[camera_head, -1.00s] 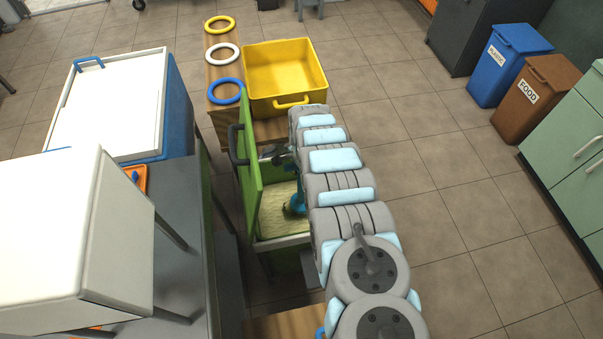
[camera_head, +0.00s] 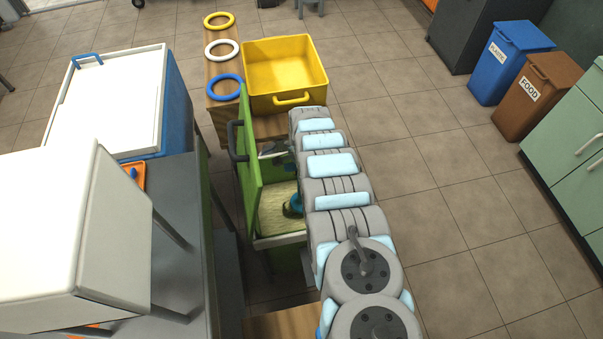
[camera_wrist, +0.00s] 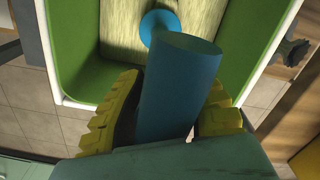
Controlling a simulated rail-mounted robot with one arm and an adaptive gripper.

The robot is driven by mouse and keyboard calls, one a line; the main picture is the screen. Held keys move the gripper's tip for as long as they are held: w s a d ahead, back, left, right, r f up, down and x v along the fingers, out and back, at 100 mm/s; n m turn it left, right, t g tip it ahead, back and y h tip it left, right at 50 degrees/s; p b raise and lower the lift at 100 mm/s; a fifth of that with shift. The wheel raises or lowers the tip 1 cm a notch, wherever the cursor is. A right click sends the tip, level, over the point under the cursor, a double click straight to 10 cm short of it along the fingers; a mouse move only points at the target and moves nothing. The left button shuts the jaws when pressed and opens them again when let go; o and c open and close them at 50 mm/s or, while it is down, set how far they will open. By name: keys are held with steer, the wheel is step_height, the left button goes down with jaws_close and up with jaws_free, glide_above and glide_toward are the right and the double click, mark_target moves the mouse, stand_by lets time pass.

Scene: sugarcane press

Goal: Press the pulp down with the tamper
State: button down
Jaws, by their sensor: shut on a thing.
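The tamper (camera_wrist: 176,85) is a blue cylinder with a round blue part at its far end. My gripper (camera_wrist: 172,98), with yellow ridged fingers, is shut on the tamper's handle in the wrist view. The pulp (camera_wrist: 118,22) is a pale yellowish fibrous layer inside a green-walled bin. The tamper's far end is over the pulp; I cannot tell whether it touches. In the head view the pulp (camera_head: 275,211) and part of the tamper (camera_head: 294,204) show to the left of my arm, which hides the gripper and part of the bin.
The green bin's lid (camera_head: 247,165) stands open on its left side. A yellow crate (camera_head: 284,72) sits behind it, beside yellow, white and blue rings (camera_head: 222,50) on a wooden bench. Grey tables with white-topped boxes are at left. Floor at right is clear, before the blue and brown bins (camera_head: 535,95).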

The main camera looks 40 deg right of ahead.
steer(key=shift+f+b, duration=1.05)
steer(key=shift+f, duration=0.6)
stand_by(0.4)
step_height(320, 180, up, 7)
steer(key=p, duration=0.6)
steer(key=shift+a+p, duration=0.1)
steer(key=shift+p, duration=0.25)
step_height(320, 180, up, 6)
steer(key=p, duration=0.5)
step_height(320, 180, up, 9)
steer(key=p, duration=0.6)
steer(key=shift+p, duration=0.3)
